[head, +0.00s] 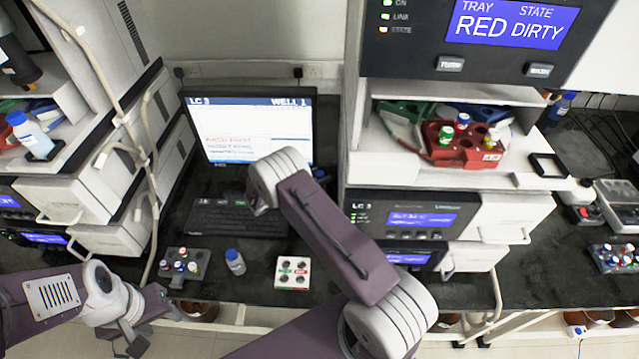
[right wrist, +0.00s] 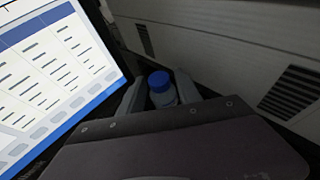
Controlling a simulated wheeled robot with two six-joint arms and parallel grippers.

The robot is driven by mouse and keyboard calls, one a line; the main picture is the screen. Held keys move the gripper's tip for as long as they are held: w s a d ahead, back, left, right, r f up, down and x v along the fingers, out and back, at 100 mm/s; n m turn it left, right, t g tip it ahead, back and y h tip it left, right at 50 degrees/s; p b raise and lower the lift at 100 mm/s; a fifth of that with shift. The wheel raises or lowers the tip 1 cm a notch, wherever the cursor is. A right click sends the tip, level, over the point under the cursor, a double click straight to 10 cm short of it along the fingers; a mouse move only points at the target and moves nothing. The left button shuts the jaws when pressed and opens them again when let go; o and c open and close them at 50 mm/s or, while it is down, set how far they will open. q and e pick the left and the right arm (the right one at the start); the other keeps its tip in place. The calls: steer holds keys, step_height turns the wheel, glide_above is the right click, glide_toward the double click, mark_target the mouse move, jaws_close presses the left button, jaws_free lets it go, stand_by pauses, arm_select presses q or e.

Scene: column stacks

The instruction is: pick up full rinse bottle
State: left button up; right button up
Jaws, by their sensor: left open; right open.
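In the right wrist view a bottle with a blue cap (right wrist: 160,84) stands upright between the two fingers of my right gripper (right wrist: 160,98). The fingers are open on either side of it; whether they touch it I cannot tell. In the head view my right arm hides that gripper and most of this spot, beside the monitor. Another blue-capped bottle (head: 235,262) stands on the bench, and one (head: 32,137) stands on the left shelf. No label or fill level can be read. My left gripper (head: 130,344) is low at the left, open and apart from the bottles.
A monitor (head: 250,130) and keyboard (head: 235,217) stand at the back. A grey vial rack (head: 172,253) and a white rack (head: 292,272) sit on the bench. A red tray (head: 462,152) lies on the right shelf. White instrument panels (right wrist: 235,45) close in the bottle's right side.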

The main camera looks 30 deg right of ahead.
steer(key=shift+w+d+f, duration=0.2)
steer(key=shift+d+f, duration=0.1)
steer(key=shift+d, duration=0.25)
steer(key=shift+s+a, duration=0.1)
steer(key=shift+a, duration=0.05)
steer(key=c, duration=0.8)
steer(key=shift+c, duration=0.2)
steer(key=shift+r, duration=0.1)
steer(key=r, duration=0.7)
steer(key=shift+a, duration=0.35)
steer(key=s+a+b, duration=0.1)
steer(key=s+a, duration=0.1)
steer(key=a, duration=0.6)
steer(key=s+a, duration=0.3)
steer(key=a, duration=0.5)
steer(key=shift+s+a+b, duration=0.15)
steer(key=shift+s+b, duration=0.2)
steer(key=shift+b, duration=0.05)
